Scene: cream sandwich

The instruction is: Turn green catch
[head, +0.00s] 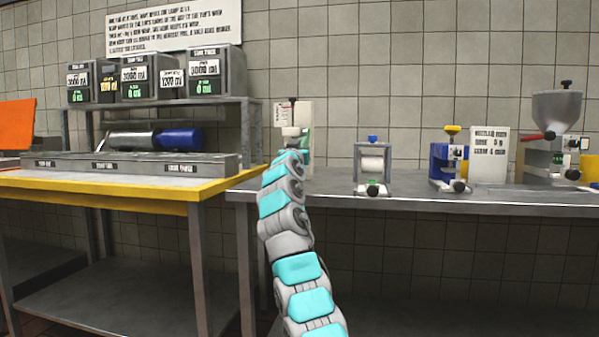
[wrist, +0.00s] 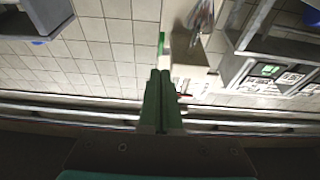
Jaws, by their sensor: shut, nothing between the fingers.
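My gripper (wrist: 161,75) shows in the wrist view as two green fingers pressed together, with nothing between them. In the head view my arm reaches up to a pale machine (head: 306,117) on the grey bench and covers much of it. A small green piece (head: 306,140) shows beside my arm's end there; I cannot tell if it is a catch or my finger. In the wrist view a green strip (wrist: 161,43) lies just beyond the fingertips, beside a pale block (wrist: 187,62). Contact cannot be told. Another small green part (head: 373,182) is on the roller frame.
The grey bench (head: 440,202) also holds the roller frame (head: 358,173), a blue machine with a yellow knob (head: 439,163), a white sign (head: 489,155) and a hopper machine (head: 557,107). A yellow-edged table (head: 100,190) with a rack of dark boxes (head: 140,77) stands left.

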